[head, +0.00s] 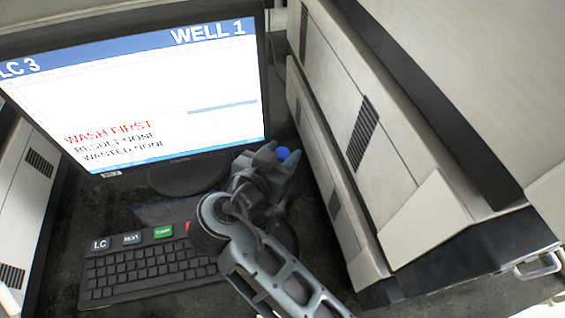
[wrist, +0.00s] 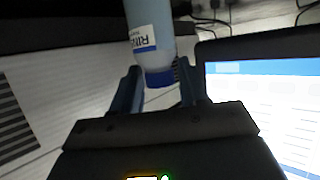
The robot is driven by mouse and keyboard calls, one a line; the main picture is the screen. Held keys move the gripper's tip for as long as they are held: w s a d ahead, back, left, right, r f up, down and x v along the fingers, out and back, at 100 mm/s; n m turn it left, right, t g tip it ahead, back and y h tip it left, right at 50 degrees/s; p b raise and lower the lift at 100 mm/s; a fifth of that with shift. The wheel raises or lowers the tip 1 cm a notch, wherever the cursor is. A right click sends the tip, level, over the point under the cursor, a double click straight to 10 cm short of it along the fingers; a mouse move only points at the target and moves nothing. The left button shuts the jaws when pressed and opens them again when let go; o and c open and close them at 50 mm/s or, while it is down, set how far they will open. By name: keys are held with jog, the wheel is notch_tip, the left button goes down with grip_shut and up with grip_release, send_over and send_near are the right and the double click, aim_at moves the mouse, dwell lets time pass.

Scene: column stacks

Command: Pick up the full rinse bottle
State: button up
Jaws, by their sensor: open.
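The rinse bottle (wrist: 150,32) shows in the wrist view as a pale blue body with a white label reading "RIN" and a blue cap (wrist: 158,78). Its far end is cut off by the top edge. My gripper (wrist: 159,76) is open, with one finger on each side of the cap; I cannot tell whether either finger touches it. In the head view, a small blue part, likely the cap (head: 283,153), shows at the fingertips of my gripper (head: 276,160). My arm and gripper hide the rest of the bottle there.
A monitor (head: 165,95) reading "WASH FIRST" stands left of my gripper. A keyboard (head: 145,268) lies in front of it. Tall white instrument stacks (head: 350,150) stand close on the right, and another white unit (head: 30,170) is at far left.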

jog(key=shift+w+d+f, duration=0.15)
jog(key=shift+w+f, duration=0.05)
jog(key=shift+w, duration=0.15)
jog(key=c, duration=0.5)
jog(key=shift+r, duration=0.15)
